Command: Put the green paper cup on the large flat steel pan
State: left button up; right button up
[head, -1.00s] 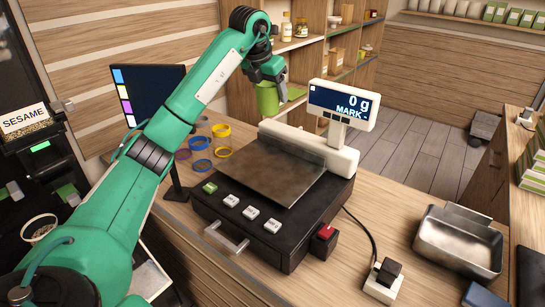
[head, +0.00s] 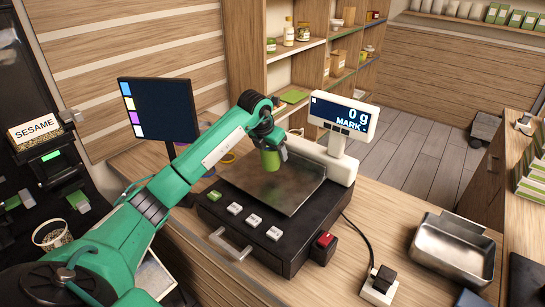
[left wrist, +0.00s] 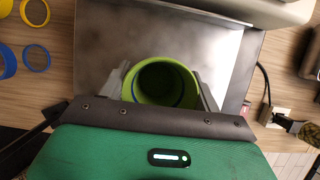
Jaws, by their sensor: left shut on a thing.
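The green paper cup (head: 270,160) is upright in my left gripper (head: 268,147), over the back left part of the large flat steel pan (head: 290,194). The left wrist view looks into the open, empty-looking cup (left wrist: 161,84), with the gripper's fingers (left wrist: 163,88) on both sides of it and the pan (left wrist: 95,40) beneath. The pan lies flat on the black scale (head: 250,235). I cannot tell whether the cup's base touches the pan. My right gripper is not in view.
The scale's display (head: 341,115) reads 0 g and stands behind the pan on the right. A deep steel tray (head: 453,250) sits on the counter at right. A dark monitor (head: 160,103) stands at left. Colored rings (left wrist: 35,32) lie beside the scale.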

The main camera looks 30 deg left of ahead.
aim_at(272, 159)
pick_arm(q)
notch_tip(272, 159, down, 3)
jog(key=shift+f+p, duration=0.1)
jog(key=shift+p, duration=0.6)
jog(key=shift+f, duration=0.25)
jog(key=shift+f, duration=0.1)
jog(key=shift+f+b, duration=0.15)
jog(key=shift+b, duration=0.15)
jog(key=o, duration=1)
jog(key=shift+c, duration=0.2)
